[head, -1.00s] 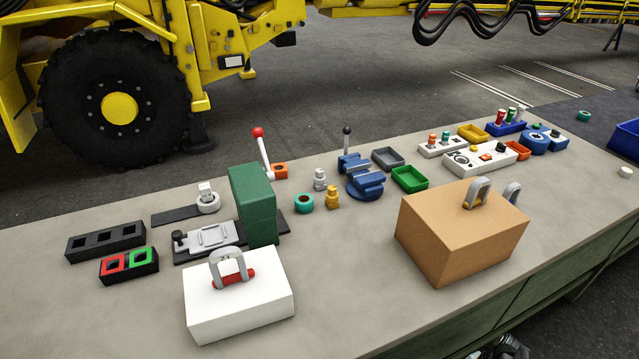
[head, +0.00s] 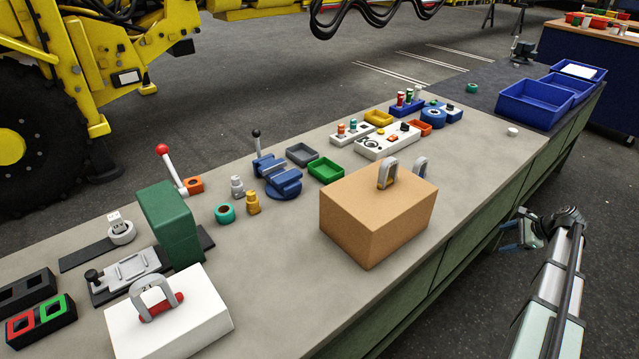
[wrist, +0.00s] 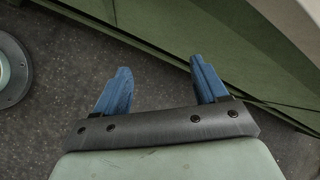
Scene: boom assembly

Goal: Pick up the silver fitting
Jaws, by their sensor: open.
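The silver fitting (head: 237,187) stands upright on the bench, a small stepped piece just behind and left of a brass-coloured fitting (head: 253,203). A teal ring (head: 225,214) lies in front of it. My gripper (wrist: 160,65) is open and empty in the wrist view, its two blue fingers spread over the dark floor beside the green bench side. In the head view my arm is at the right, beyond the bench's front edge and far from the silver fitting. The wrist view does not show the fitting.
A blue vise (head: 278,175) is just right of the fitting. A tall green block (head: 168,222) and red-knobbed lever (head: 172,168) are to its left. Blue bins (head: 530,104) sit far right.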

